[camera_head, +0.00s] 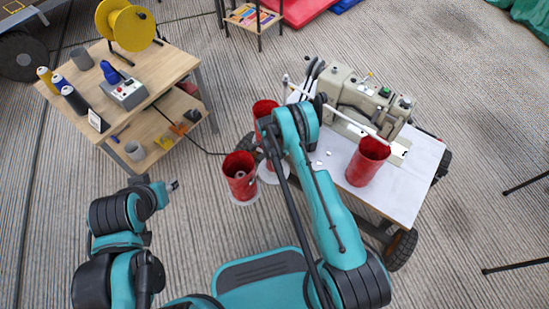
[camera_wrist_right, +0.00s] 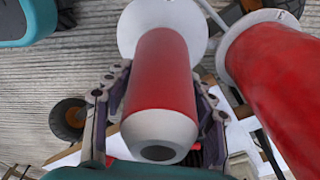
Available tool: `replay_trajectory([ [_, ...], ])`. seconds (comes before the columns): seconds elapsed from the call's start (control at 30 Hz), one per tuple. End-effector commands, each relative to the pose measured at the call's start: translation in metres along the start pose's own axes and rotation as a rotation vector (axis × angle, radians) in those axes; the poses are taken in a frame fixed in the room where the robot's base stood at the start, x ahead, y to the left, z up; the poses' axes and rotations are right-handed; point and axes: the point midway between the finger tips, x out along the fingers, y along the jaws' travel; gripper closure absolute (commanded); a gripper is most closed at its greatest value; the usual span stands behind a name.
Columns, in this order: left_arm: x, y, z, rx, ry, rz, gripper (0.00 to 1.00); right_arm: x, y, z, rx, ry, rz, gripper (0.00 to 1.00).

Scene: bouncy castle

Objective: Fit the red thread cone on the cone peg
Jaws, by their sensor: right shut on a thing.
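The red thread cone (camera_wrist_right: 163,75) is between the two fingers of my right gripper (camera_wrist_right: 158,82) in the right wrist view. Its pale grey end with a dark hole faces the camera. A white disc (camera_wrist_right: 140,20) lies at its far end. I cannot tell whether they touch, and no cone peg shows there. In the head view my arm hides the right gripper; a red piece (camera_head: 264,107) shows beside the arm. Another red holder (camera_head: 240,184) stands on a white disc, with a pale piece inside. My left gripper (camera_head: 172,185) is at the lower left, too small to judge.
A second red body (camera_wrist_right: 285,90) stands close right of the held cone. A red cup (camera_head: 367,166) and a sewing machine (camera_head: 355,100) stand on the white table (camera_head: 405,195). A wooden bench (camera_head: 165,68) with spools is at the left.

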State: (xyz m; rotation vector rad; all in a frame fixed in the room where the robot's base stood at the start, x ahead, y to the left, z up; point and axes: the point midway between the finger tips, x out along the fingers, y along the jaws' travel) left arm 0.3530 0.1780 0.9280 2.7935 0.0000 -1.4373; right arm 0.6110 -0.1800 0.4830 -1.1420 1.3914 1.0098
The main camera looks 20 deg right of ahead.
Motion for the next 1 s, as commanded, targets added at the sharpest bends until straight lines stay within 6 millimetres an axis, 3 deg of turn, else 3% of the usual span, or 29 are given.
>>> replay_trajectory([
  [1.0, 0.0, 0.0, 0.0, 0.0, 0.0, 0.0, 0.6, 0.021, 0.0, 0.003, 0.0, 0.0, 0.0, 0.83],
])
